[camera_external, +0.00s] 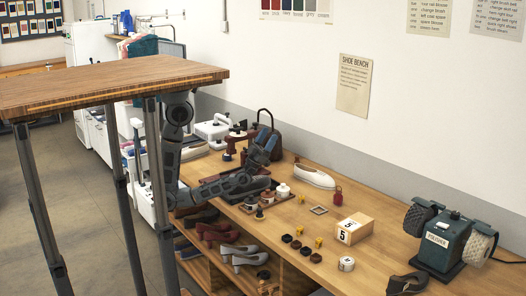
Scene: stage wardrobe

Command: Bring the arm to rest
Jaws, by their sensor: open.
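My arm comes out behind the high wooden table, bends down at the elbow and reaches right over the left part of the shoe bench (375,252). My gripper (267,142), at the end of the blue-banded wrist, is tilted up above the bench. It is small here, but it is open, and I see nothing held in it. It is in front of a dark brown bag-like thing with a handle (288,140). Whether it touches anything behind it I cannot tell.
A high table (110,82) stands close in front. A white shoe (314,177), a box marked 5 (355,228), small tins and a green polisher (443,243) stand on the bench. Shoes fill the shelf below. Floor at left is clear.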

